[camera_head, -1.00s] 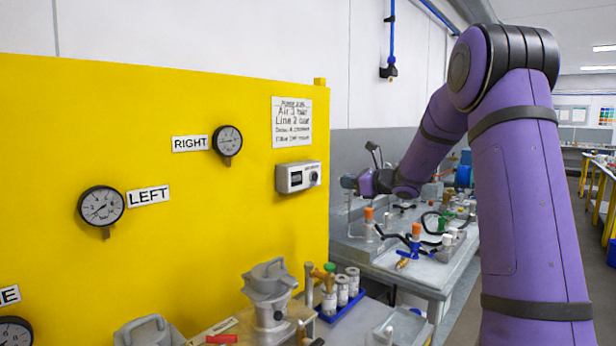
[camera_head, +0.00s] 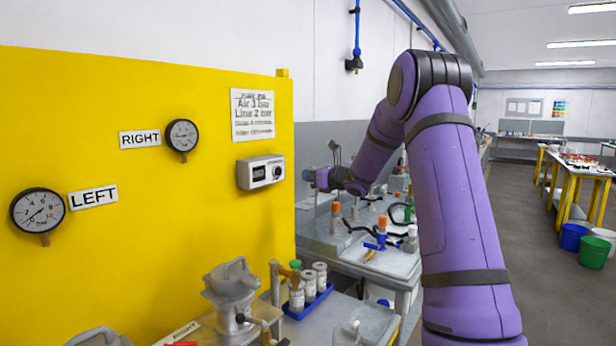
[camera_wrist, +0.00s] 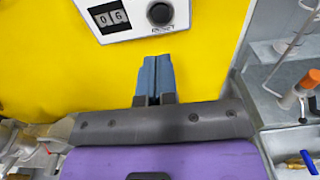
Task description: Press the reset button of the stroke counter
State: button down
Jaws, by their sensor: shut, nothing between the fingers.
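The stroke counter (camera_head: 261,172) is a small pale box on the yellow panel (camera_head: 150,250), below a paper note. In the wrist view the counter (camera_wrist: 125,38) shows at the top, its display (camera_wrist: 110,17) reading 06. Its round black reset button (camera_wrist: 160,13) sits right of the display, above a small label. My gripper (camera_wrist: 155,62) is shut and empty, its blue-grey fingertips just below the counter in the picture, under the button. I cannot tell how far the fingertips are from the panel. In the head view my gripper (camera_head: 315,177) is small, right of the counter.
Two gauges, RIGHT (camera_head: 182,136) and LEFT (camera_head: 38,210), hang on the panel. A metal bench (camera_head: 385,265) with fittings and hoses stands right of the panel. Below the counter are a grey pump body (camera_head: 232,290) and a blue tray (camera_head: 308,302) of vials.

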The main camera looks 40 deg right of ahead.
aim_at(278, 172)
jog(key=x, duration=1.1)
jog(key=shift+w, duration=0.15)
